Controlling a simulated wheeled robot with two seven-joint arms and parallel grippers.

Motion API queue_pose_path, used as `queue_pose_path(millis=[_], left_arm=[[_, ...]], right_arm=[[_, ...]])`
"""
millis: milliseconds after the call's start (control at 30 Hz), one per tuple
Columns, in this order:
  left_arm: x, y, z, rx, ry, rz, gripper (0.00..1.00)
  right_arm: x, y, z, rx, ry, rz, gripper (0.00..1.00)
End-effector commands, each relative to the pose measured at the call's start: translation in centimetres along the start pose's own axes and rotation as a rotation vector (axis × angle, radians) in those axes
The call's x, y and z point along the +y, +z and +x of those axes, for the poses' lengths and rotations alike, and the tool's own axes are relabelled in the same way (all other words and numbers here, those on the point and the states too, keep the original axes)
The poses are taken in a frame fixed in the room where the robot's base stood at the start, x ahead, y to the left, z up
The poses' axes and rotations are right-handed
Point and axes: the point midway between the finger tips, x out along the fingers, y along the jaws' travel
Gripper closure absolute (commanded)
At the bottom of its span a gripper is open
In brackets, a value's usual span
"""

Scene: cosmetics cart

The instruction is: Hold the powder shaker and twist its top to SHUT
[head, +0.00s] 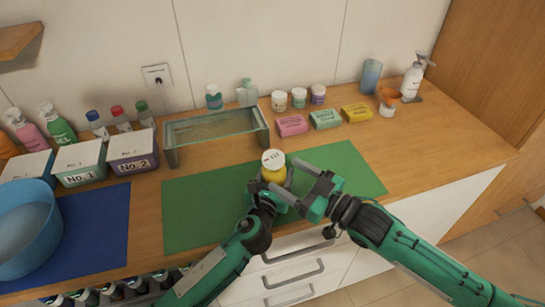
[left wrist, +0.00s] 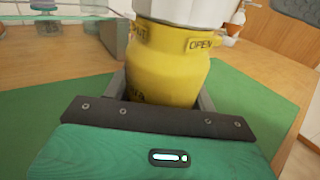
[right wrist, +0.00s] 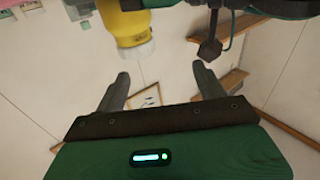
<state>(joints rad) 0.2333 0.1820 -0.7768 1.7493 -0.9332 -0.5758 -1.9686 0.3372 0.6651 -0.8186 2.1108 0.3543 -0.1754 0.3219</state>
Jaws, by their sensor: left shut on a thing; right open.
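The powder shaker has a yellow body (head: 272,176) and a white top (head: 273,157), and stands upright above the green mat. My left gripper (head: 272,186) is shut on the body from the front. In the left wrist view the yellow body (left wrist: 165,70) sits between the fingers, with an OPEN label at right and a partly hidden label at left; the white top (left wrist: 180,10) is cut off above. My right gripper (head: 297,180) is open and empty, just right of the shaker. The right wrist view shows the top (right wrist: 133,50) beyond the open fingers (right wrist: 160,75), apart from them.
The green mat (head: 205,205) lies below. A glass shelf (head: 215,127) stands behind it on the left. Soap bars (head: 325,119) and small jars stand behind right. Numbered boxes (head: 80,163) and a blue basin (head: 25,228) are at left.

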Motion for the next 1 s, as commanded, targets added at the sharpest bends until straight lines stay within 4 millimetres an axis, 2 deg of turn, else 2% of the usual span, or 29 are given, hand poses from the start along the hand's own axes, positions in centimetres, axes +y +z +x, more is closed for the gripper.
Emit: queue_pose_path(millis=[133, 333, 800, 1000], left_arm=[[0.0, 0.0, 0.0, 0.000, 0.000, 0.000, 0.67], [0.0, 0.0, 0.0, 0.000, 0.000, 0.000, 0.67], [0.0, 0.0, 0.0, 0.000, 0.000, 0.000, 0.67], [0.0, 0.0, 0.0, -0.001, 0.000, 0.000, 0.67]], right_arm=[[-0.3, -0.2, 0.8, 0.008, -0.085, -0.013, 0.28], [0.2, 0.1, 0.9, 0.005, -0.174, -0.014, 0.28], [5.0, 0.7, -1.4, -0.035, -0.263, 0.005, 0.28], [5.9, 0.7, -1.9, -0.041, -0.267, 0.013, 0.28]])
